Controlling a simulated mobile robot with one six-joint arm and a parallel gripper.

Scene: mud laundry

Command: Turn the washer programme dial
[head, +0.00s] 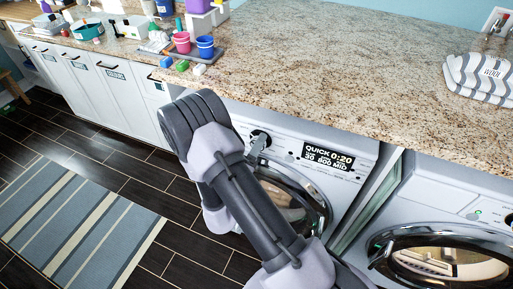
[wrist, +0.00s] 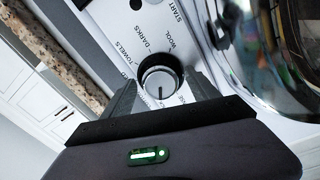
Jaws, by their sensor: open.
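The washer (head: 345,178) stands under the counter, and its display (head: 327,158) reads QUICK 0:20, 30, 800, MID. My gripper (wrist: 163,88) is open, with one finger on each side of the dial. I cannot tell whether either finger touches it. In the head view the dial (head: 261,136) is partly hidden by my gripper.
The washer's round door (head: 318,222) is just below the panel, and its chrome rim (wrist: 265,60) is close to my gripper's right side. A second front-loader (head: 440,245) stands to the right. The granite counter (head: 330,75) overhangs the panel. A striped rug (head: 75,225) lies on the floor.

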